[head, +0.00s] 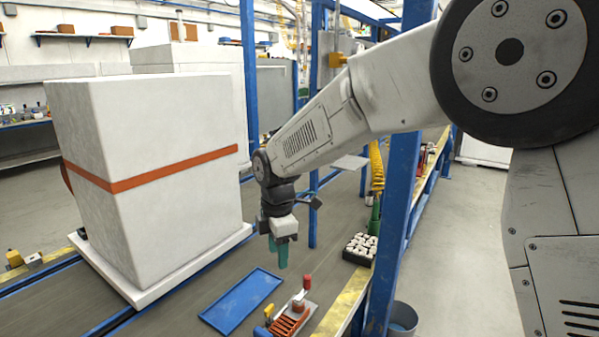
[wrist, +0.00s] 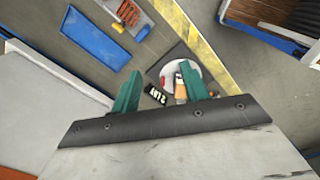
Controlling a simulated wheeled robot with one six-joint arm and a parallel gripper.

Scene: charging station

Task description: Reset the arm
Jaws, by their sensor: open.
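My arm reaches from the right across the head view, and my gripper (head: 281,262) hangs down at its end above the grey conveyor surface (head: 165,318). The gripper has green fingers. In the wrist view the two green fingers of my gripper (wrist: 160,85) stand apart, with nothing held between them. Beyond the fingers, a round white item (wrist: 181,72) with a red part and a small dark labelled item (wrist: 157,94) show below; what they are is unclear.
A large white box with an orange band (head: 150,175) stands left of the gripper. A blue tray (head: 241,300) and a red-handled tool (head: 292,315) lie below. A blue post (head: 397,190) and a black crate of white pieces (head: 359,248) are to the right.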

